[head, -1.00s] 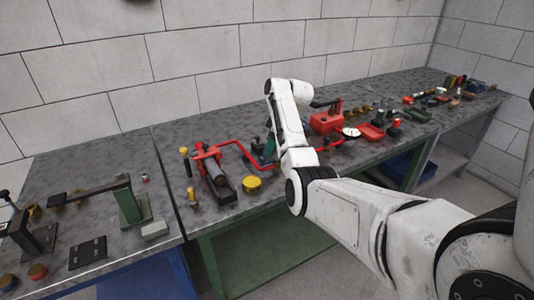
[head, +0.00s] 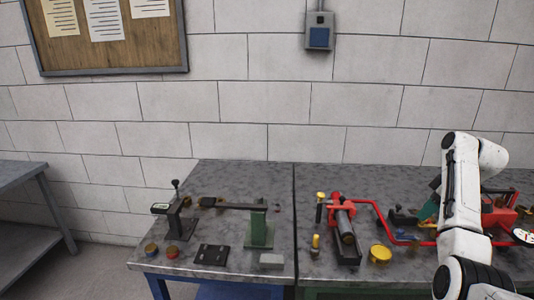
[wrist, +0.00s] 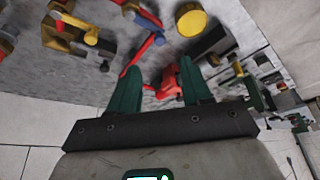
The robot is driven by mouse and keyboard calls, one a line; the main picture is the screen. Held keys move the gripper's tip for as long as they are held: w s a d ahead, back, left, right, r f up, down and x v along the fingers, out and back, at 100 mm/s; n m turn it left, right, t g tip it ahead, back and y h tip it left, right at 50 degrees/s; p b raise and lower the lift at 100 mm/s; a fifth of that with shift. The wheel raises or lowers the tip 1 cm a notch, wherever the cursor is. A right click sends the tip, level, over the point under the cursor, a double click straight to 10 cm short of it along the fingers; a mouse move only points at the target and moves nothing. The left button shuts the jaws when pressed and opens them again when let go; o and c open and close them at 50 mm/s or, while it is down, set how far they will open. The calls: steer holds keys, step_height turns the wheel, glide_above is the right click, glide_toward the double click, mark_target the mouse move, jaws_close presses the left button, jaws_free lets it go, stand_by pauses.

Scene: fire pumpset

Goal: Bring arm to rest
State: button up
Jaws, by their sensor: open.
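My arm (head: 462,205) stands at the right of the head view, bent above the table's front part. My gripper (wrist: 160,78) shows in the wrist view with its two green fingers spread apart and nothing between them. Red and yellow parts on the bench lie beyond the fingertips. In the head view the gripper is mostly hidden behind the arm; a teal piece (head: 429,208) beside the arm may be a finger.
A grey bench (head: 225,183) bears a green stand with a black lever (head: 259,226), a black plate (head: 211,254), a red-framed cylinder tool (head: 344,222) and a yellow cap (head: 380,254). Red parts lie behind my arm. A lower shelf table (head: 22,182) stands at left.

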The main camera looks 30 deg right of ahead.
steer(key=shift+m+g+h, duration=0.3)
steer(key=w+a+f, duration=0.2)
steer(key=a+f, duration=0.1)
steer(key=a, duration=0.2)
steer(key=w+a+f, duration=0.1)
steer(key=a+f, duration=0.3)
steer(key=a, duration=0.1)
steer(key=w+a+f, duration=0.2)
steer(key=a+f, duration=0.1)
steer(key=a, duration=0.2)
steer(key=shift+w+f, duration=0.3)
steer(key=shift+w, duration=0.05)
steer(key=s+a+f, duration=0.2)
steer(key=a, duration=0.7)
steer(key=s+a+f, duration=0.2)
steer(key=a+f, duration=0.1)
steer(key=a, duration=0.6)
steer(key=s+a+f, duration=0.2)
steer(key=s+a, duration=0.1)
steer(key=a, duration=0.6)
steer(key=s+a+r+t, duration=0.1)
steer(key=s+a, duration=0.5)
steer(key=a, duration=0.1)
steer(key=s+d+f+m+g, duration=0.1)
steer(key=s+f, duration=0.4)
steer(key=s, duration=0.5)
steer(key=d+g, duration=0.1)
steer(key=g, duration=0.1)
steer(key=shift+f+g, duration=0.35)
steer(key=shift+g, duration=0.05)
